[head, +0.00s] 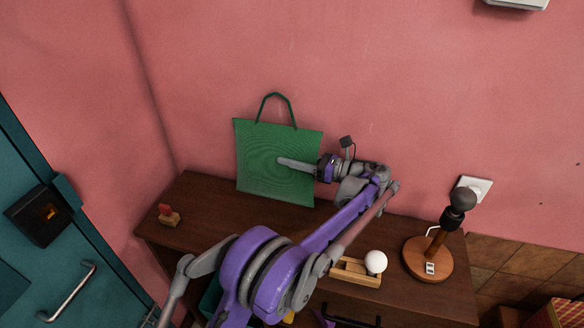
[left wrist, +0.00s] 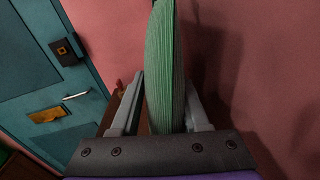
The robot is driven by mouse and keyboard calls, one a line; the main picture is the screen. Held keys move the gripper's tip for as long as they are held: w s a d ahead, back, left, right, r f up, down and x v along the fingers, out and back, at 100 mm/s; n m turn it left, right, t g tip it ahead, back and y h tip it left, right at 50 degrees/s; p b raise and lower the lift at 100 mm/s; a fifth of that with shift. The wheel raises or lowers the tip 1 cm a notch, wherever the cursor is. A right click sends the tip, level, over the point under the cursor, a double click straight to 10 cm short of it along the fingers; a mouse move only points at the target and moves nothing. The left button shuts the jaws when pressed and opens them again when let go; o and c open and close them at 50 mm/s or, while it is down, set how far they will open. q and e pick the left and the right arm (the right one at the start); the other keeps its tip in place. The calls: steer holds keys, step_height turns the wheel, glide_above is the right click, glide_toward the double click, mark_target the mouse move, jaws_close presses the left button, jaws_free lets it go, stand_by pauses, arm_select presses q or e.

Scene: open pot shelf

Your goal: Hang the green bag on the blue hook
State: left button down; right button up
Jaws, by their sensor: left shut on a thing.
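The green bag (head: 265,160), flat with two dark green handle straps arching above it, is upright in front of the pink wall at the back of the dark wooden shelf unit (head: 205,200). My left gripper (head: 290,163) reaches in from its right side and is shut on it. In the left wrist view the bag (left wrist: 165,60) shows edge-on between the fingers of the gripper (left wrist: 163,110). I cannot tell whether its bottom edge touches the shelf top. No blue hook shows in either view. My right gripper is not in view.
A small red-and-wood stamp-like object (head: 170,217) sits at the left of the top. A wooden holder (head: 352,273) with a white ball (head: 375,262) and a dark-headed lamp-like object (head: 428,258) stand on the right. A teal door (head: 50,230) is at left; a wall socket (head: 478,185) at right.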

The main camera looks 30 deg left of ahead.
arm_select(q)
steer(key=shift+w+f, duration=0.2)
steer(key=shift+f, duration=1.55)
steer(key=shift+c, duration=2)
jaws_free()
steer(key=shift+f, duration=0.1)
steer(key=shift+d+f, duration=0.1)
steer(key=w+d, duration=0.1)
steer(key=d, duration=0.9)
steer(key=shift+w+d, duration=0.15)
steer(key=shift+d, duration=0.15)
